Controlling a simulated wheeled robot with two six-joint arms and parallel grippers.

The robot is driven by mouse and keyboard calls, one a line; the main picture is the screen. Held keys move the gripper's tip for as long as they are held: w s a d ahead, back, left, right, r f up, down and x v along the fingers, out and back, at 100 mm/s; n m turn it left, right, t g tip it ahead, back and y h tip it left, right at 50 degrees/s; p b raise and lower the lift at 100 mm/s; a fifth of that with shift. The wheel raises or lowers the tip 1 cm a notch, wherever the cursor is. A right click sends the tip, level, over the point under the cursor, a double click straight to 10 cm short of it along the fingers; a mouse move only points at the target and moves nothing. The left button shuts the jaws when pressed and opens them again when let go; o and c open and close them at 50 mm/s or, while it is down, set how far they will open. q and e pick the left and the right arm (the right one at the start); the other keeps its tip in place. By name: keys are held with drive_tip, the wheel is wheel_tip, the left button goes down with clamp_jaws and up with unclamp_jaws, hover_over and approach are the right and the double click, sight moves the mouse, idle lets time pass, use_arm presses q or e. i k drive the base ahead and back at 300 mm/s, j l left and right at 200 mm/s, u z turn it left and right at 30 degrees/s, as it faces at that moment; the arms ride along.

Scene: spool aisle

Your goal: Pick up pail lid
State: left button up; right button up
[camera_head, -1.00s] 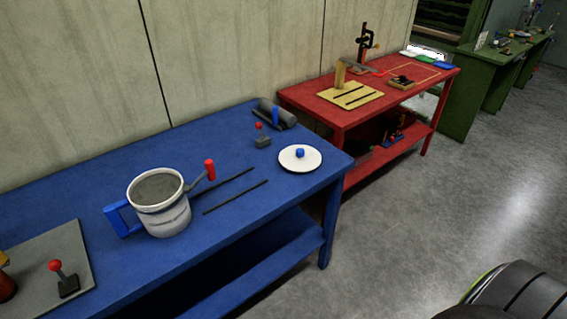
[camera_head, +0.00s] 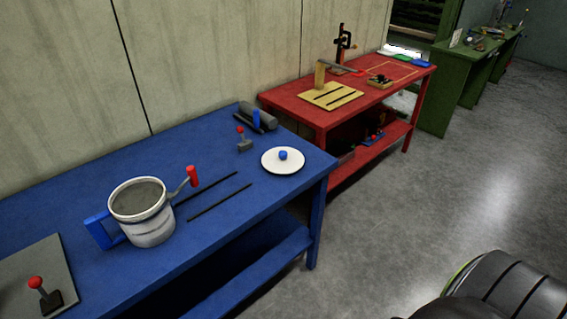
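The pail lid (camera_head: 270,165) is a white round disc with a blue knob (camera_head: 283,155) on top. It lies flat on the blue table (camera_head: 225,150) near its right end. The pail (camera_head: 147,222) is white with a blue side handle (camera_head: 101,231) and a crank with a red grip (camera_head: 192,176). It stands upright and open on the same table, left of the lid. Neither of my grippers shows in this view. A dark rounded part of mine (camera_head: 505,290) shows at the bottom right.
Two dark strips (camera_head: 219,202) lie between pail and lid. A small red-knobbed lever (camera_head: 243,139) and a grey cylinder (camera_head: 256,116) sit behind the lid. A grey plate (camera_head: 35,265) lies at left. A red table (camera_head: 350,95) stands beyond; grey floor is clear at right.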

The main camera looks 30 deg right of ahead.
sight(281, 161)
drive_tip(key=i+l, duration=0.1)
drive_tip(key=l, duration=0.4)
drive_tip(key=i+l+u, duration=0.1)
drive_tip(key=l, duration=0.4)
drive_tip(key=i+l, duration=0.15)
drive_tip(key=l, duration=0.4)
